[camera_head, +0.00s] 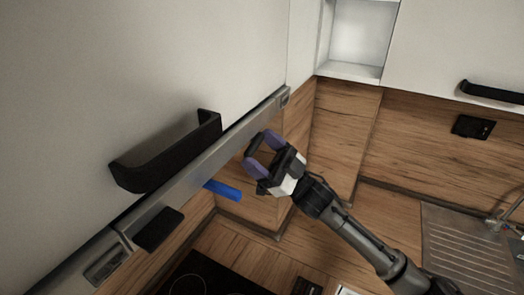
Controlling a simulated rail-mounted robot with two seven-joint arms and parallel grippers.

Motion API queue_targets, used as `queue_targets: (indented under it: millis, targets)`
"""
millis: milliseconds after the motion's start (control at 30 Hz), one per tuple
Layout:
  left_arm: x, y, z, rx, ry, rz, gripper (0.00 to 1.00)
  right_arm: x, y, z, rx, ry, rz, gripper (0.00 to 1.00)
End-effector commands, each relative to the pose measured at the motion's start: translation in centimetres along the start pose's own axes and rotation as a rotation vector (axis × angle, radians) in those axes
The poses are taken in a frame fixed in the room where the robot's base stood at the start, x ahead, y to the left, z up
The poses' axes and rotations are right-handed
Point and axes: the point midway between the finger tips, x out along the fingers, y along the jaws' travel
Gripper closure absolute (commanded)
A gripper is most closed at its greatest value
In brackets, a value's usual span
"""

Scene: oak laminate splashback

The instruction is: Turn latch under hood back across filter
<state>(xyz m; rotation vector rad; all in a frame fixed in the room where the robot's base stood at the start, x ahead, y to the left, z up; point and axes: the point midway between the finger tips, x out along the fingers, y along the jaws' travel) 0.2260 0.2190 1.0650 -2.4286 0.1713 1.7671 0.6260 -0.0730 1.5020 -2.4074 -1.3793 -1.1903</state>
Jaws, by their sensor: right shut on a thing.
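A blue bar (223,190), which looks like the latch, sticks out from beneath the hood (190,166). Its far end is hidden by the hood edge. My right gripper (258,154) is close under the hood's lower front edge, just right of and above the bar in the picture. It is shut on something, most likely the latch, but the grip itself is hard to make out. The filter on the hood's underside is hidden from this angle. My left gripper is out of view.
A large white cabinet front with a black handle (170,157) fills the upper left. A dark cooktop (195,278) lies below. At the right are a metal sink drainer (455,250) and a black wall socket (473,127). An open white shelf (362,40) is at the top.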

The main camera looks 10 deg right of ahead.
Motion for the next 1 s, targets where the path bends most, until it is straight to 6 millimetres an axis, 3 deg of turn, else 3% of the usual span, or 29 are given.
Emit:
queue_targets:
  millis: [400,767,800,1000]
  targets:
    - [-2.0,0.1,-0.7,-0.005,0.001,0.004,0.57,0.6,-0.3,-0.5,0.179,0.002,0.178,0.49]
    - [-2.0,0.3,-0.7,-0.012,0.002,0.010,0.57,0.5,-0.3,-0.5,0.200,0.001,0.199,0.49]
    - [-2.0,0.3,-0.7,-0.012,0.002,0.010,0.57,0.5,-0.3,-0.5,0.200,0.001,0.199,0.24]
    - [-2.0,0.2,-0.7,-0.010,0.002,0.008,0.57,0.5,-0.3,-0.5,0.199,0.001,0.198,0.05]
